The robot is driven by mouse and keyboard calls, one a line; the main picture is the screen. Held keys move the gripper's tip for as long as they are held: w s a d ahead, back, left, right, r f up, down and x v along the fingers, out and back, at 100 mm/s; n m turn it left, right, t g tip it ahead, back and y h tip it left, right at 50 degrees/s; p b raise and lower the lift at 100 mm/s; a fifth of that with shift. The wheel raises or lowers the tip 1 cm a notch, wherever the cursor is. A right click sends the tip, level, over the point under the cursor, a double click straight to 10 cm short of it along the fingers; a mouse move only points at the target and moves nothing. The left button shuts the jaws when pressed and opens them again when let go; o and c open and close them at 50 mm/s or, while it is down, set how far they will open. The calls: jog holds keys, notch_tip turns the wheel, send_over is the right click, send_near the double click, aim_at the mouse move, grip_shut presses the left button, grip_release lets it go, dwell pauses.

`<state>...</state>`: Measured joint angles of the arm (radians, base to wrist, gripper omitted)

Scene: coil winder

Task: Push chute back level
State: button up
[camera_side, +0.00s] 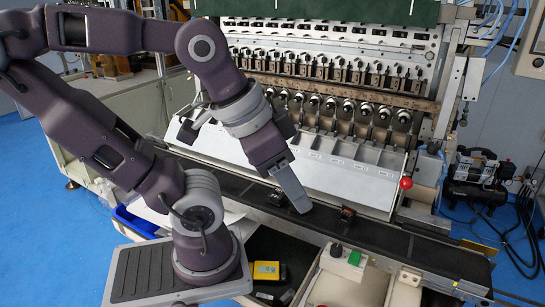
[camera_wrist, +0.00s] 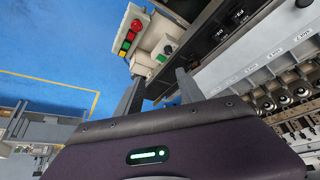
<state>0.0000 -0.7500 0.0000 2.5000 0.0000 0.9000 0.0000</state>
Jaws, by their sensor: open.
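The chute (camera_side: 345,180) is the long pale labelled panel along the front of the winder. It slopes down from the row of spindles toward the dark conveyor belt. A red ball knob (camera_side: 406,183) stands at its right end. In the wrist view, part of the labelled chute (camera_wrist: 262,65) shows at the right. My gripper (camera_side: 301,205) points down in front of the chute, over the belt; I cannot tell whether it touches the chute. In the wrist view, the two fingers of my gripper (camera_wrist: 160,88) stand apart with nothing between them. My arm hides part of the chute's left side.
The belt (camera_side: 375,233) runs along the chute's lower edge, with small dark parts on it. A control box with a green button (camera_side: 354,258) stands in front. A yellow item (camera_side: 267,270) lies near my base. A compressor (camera_side: 477,170) stands on the blue floor at right.

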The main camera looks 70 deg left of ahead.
jog(key=n+g, duration=0.1)
jog(key=g, duration=0.3)
send_near(404, 186)
jog(key=s+f, duration=0.1)
jog(key=s, duration=0.4)
jog(key=shift+n+g+y, duration=0.5)
jog(key=shift+g+y, duration=0.1)
jog(key=shift+g, duration=0.3)
jog(key=w+f, duration=0.1)
jog(key=w, duration=0.1)
jog(key=w+f, duration=0.3)
jog(key=w, duration=0.2)
jog(key=shift+a+f, duration=0.15)
jog(key=shift+f, duration=0.1)
jog(key=f, duration=0.6)
jog(key=shift+w+a+f, duration=0.1)
jog(key=shift+a+f, duration=0.2)
jog(key=shift+f, duration=0.35)
jog(key=shift+c, duration=0.3)
grip_shut()
